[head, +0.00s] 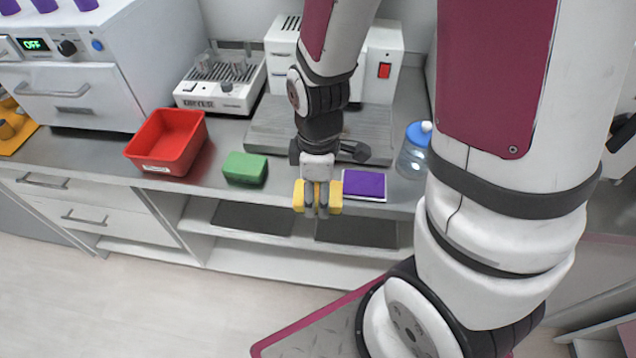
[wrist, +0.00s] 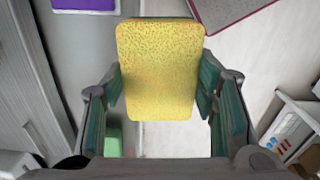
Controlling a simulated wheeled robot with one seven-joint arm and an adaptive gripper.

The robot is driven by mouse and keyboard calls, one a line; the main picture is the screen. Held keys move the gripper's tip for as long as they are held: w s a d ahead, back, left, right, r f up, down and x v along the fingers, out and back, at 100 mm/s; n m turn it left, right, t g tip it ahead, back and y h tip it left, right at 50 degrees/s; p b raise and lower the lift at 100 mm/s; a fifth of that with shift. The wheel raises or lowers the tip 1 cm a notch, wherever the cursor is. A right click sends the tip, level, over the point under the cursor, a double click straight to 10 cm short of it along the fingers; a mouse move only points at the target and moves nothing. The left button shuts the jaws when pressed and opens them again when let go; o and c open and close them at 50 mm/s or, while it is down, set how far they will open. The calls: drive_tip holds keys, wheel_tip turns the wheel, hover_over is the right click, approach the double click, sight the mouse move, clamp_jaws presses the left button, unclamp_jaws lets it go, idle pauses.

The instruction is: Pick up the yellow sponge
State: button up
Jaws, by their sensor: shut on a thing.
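The yellow sponge (head: 299,196) is held in my gripper (head: 317,213), in front of the counter's front edge in the head view. In the wrist view the yellow sponge (wrist: 158,65) fills the space between the two fingers of my gripper (wrist: 163,95), which are shut on its sides. The fingers cover part of the sponge in the head view. The sponge appears clear of the counter, with the floor showing beyond it in the wrist view.
A green sponge (head: 245,169) and a red bin (head: 168,140) are on the counter to the left. A purple pad (head: 364,184) lies to the right, near a blue-capped bottle (head: 414,150). A dryer (head: 221,84) stands behind. Shelves (head: 290,258) are below the counter.

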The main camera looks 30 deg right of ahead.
sight(330, 210)
drive_tip(key=shift+s+r+p, duration=0.15)
drive_tip(key=shift+s+p, duration=1.15)
drive_tip(key=shift+p, duration=0.9)
drive_tip(key=shift+s+p, duration=0.45)
drive_tip(key=shift+s, duration=0.65)
